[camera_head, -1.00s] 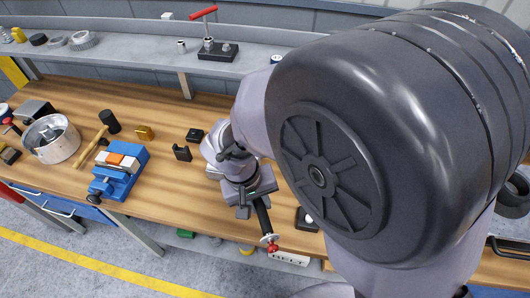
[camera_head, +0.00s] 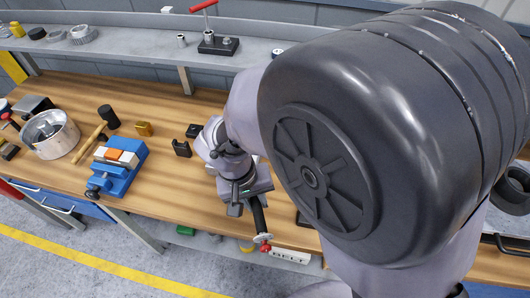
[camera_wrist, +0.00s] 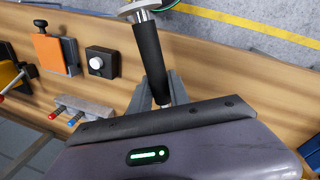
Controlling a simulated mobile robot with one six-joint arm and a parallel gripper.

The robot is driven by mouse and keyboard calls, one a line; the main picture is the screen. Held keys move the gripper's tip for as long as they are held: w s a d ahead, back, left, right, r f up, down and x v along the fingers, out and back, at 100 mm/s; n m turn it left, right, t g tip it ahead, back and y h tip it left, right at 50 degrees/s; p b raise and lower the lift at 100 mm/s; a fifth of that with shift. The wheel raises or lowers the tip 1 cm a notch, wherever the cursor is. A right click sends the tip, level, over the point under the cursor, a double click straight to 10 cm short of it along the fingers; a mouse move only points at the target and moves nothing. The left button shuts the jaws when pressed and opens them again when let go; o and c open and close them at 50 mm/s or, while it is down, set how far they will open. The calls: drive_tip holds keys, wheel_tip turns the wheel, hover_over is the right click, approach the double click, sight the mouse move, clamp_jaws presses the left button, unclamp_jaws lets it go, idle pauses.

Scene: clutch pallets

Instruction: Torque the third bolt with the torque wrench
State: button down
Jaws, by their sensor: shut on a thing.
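My gripper (camera_head: 252,199) is over the wooden bench near its front edge. It is shut on a tool with a black grip (camera_head: 259,217), which looks like the torque wrench. In the wrist view the fingers (camera_wrist: 160,88) close around the lower end of that black grip (camera_wrist: 148,55). A metal collar and round end show at the top of that picture. In the head view the tool points toward the bench's front edge, with a red tip at its end. I cannot make out the third bolt; my large arm link hides much of the bench's right side.
A blue vise (camera_head: 119,166) with an orange and white piece, a mallet (camera_head: 91,141) and a metal pot (camera_head: 50,133) are on the left. Small black blocks (camera_head: 182,148) lie left of my gripper. A shelf (camera_head: 150,42) runs behind, with a red-handled stand (camera_head: 217,43).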

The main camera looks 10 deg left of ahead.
drive_tip(key=shift+s+a+m, duration=0.15)
drive_tip(key=shift+a+m, duration=0.35)
drive_tip(key=shift+a, duration=0.15)
drive_tip(key=shift+s+a+m+b, duration=0.2)
drive_tip(key=shift+a+m+b, duration=0.15)
drive_tip(key=shift+a+m, duration=0.35)
drive_tip(key=shift+a, duration=0.3)
drive_tip(key=shift+s+a+m+g, duration=0.1)
drive_tip(key=shift+a+m+g, duration=0.2)
drive_tip(key=shift+a+m, duration=0.6)
drive_tip(key=shift+a, duration=0.1)
